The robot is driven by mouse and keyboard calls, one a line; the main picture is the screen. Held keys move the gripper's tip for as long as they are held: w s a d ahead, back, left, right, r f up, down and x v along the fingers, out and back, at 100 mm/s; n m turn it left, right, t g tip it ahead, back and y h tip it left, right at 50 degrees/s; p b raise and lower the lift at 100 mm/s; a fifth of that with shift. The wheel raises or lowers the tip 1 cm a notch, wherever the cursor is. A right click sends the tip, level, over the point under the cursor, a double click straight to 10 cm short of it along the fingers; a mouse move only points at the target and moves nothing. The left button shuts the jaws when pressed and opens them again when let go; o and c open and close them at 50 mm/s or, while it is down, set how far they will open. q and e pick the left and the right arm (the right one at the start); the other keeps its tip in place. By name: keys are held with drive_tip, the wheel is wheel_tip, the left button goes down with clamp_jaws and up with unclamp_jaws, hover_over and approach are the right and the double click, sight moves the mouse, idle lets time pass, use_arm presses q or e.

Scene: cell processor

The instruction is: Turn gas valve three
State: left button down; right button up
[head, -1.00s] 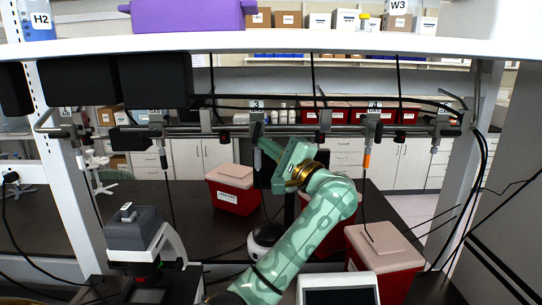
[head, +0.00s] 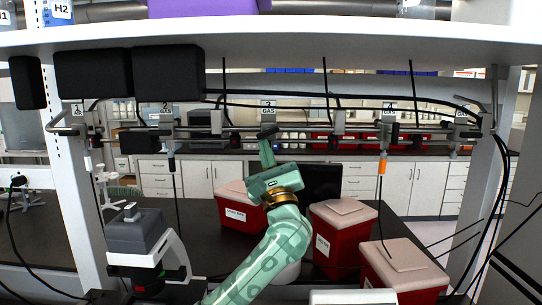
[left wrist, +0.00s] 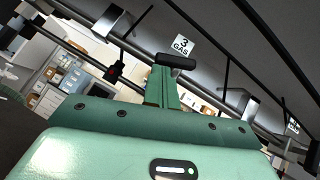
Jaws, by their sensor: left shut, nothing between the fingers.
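Gas valve three hangs on the rail under the shelf, marked by a white "3 GAS" label (head: 268,106); the label also shows in the left wrist view (left wrist: 183,45). A dark bar-shaped handle (left wrist: 176,61) sits just below that label. My left gripper (head: 266,148) points up beneath valve three, fingers shut with nothing between them. In the left wrist view its fingertips (left wrist: 161,72) overlap the handle's left part; I cannot tell whether they touch. The valve's lower part is partly hidden by the fingers. My right gripper is out of view.
Valves labelled two (head: 166,107) and four (head: 389,107) hang on either side on the same rail. Black cables run along the rail. Red bins with pale lids (head: 342,236) and a grey-white instrument (head: 138,236) stand on the dark bench below.

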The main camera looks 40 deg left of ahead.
use_arm(q)
drive_tip(key=shift+s+a+r+b, duration=0.15)
drive_tip(key=shift+s+a+b, duration=0.2)
drive_tip(key=shift+a, duration=0.1)
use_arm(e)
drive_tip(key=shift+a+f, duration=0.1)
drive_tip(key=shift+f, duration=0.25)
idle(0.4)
